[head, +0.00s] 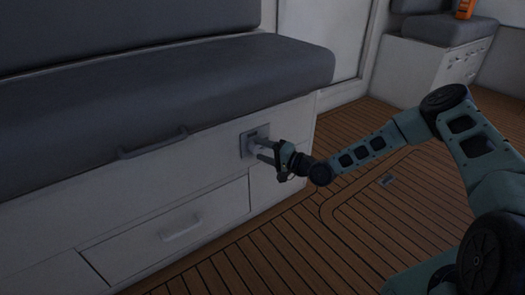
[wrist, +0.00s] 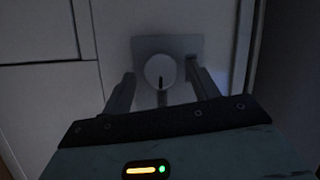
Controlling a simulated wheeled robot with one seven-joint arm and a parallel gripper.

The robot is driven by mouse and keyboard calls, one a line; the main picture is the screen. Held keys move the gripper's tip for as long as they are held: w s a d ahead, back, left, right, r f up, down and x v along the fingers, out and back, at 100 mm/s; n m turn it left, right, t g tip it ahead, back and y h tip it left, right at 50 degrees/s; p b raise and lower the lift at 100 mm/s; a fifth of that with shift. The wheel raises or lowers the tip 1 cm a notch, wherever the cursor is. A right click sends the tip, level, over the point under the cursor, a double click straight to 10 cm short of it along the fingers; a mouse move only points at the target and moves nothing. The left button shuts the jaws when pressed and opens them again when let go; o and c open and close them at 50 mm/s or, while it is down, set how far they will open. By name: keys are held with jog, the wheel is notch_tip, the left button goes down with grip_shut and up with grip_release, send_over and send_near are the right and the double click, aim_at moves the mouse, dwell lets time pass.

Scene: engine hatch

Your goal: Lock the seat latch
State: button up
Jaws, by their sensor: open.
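The seat latch (head: 255,138) is a grey plate with a knob on the white front panel of the bench seat, below the grey cushion (head: 170,88). In the wrist view the latch plate (wrist: 190,46) carries a round pale knob (wrist: 158,68) with a dark slot that points roughly up and down. My gripper (head: 262,148) is at the latch in the head view. In the wrist view my gripper (wrist: 162,82) is open, with one finger on each side of the knob. I cannot tell whether the fingers touch it.
A drawer with a handle (head: 181,229) is below the latch, and a long handle (head: 153,143) is on the panel to its left. The slatted wooden floor (head: 345,215) is open to the right. Another cushioned seat (head: 437,30) stands at the back right.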

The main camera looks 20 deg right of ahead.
jog(key=p+v, duration=0.5)
jog(key=v, duration=1.2)
jog(key=shift+f, duration=0.1)
jog(key=s+a+r+n+g+h, duration=0.5)
jog(key=a+r+n+g+h, duration=0.2)
jog(key=a+r+n+g, duration=0.5)
jog(key=s+a+r+n+g+h+p, duration=0.1)
jog(key=s+a+r+n+h, duration=0.15)
jog(key=s+r, duration=0.65)
jog(key=s+a+r+n+h, duration=0.1)
jog(key=s+a+r, duration=0.25)
jog(key=s, duration=1.25)
notch_tip(320, 180, up, 38)
jog(key=p, duration=3.8)
jog(key=shift+w+a, duration=0.3)
jog(key=shift+w, duration=0.05)
jog(key=shift+f, duration=0.1)
